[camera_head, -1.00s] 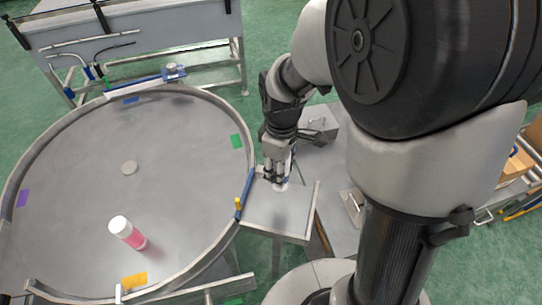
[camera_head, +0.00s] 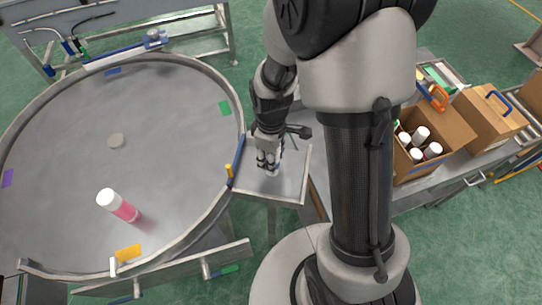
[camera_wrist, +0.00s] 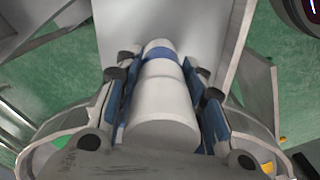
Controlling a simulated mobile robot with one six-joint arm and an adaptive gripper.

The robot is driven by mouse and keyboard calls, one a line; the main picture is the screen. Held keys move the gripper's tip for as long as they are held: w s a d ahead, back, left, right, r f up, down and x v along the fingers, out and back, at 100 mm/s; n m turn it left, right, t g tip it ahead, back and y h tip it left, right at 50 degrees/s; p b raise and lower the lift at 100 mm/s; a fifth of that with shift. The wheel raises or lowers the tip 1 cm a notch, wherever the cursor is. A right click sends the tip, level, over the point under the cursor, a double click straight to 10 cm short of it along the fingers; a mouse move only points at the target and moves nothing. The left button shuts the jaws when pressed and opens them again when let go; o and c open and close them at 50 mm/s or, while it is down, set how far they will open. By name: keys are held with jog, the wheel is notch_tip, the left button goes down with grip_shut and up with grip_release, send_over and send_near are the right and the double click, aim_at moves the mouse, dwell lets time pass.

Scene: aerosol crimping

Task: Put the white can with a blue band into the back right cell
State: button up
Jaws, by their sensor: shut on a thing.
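The white can with a blue band (camera_wrist: 162,95) lies between the fingers in the wrist view, its blue band near the far end. My gripper (camera_wrist: 160,85) is shut on it, with pads touching both sides. In the head view my gripper (camera_head: 268,160) is low over the small metal side table (camera_head: 290,190), and the can is mostly hidden by the fingers. An open cardboard box (camera_head: 450,125) on the right holds several white-capped cans. Its cells are too small and partly hidden to tell apart.
A second cardboard box (camera_head: 490,110) with a blue handle stands right of the open box. My column stands between the side table and the boxes.

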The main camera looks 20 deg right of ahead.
jog(key=shift+f, duration=0.1)
jog(key=shift+f, duration=0.15)
jog(key=o, duration=1.1)
jog(key=shift+o, duration=0.2)
notch_tip(320, 180, up, 13)
jog(key=p, duration=0.2)
jog(key=shift+f+p, duration=0.2)
jog(key=shift+p, duration=0.2)
jog(key=s+r+m+t, duration=0.4)
jog(key=s+r+m, duration=0.5)
jog(key=s+r, duration=0.6)
jog(key=shift+d+m+t, duration=0.2)
jog(key=shift+m+t, duration=0.1)
jog(key=shift+m, duration=0.1)
jog(key=shift+s, duration=0.1)
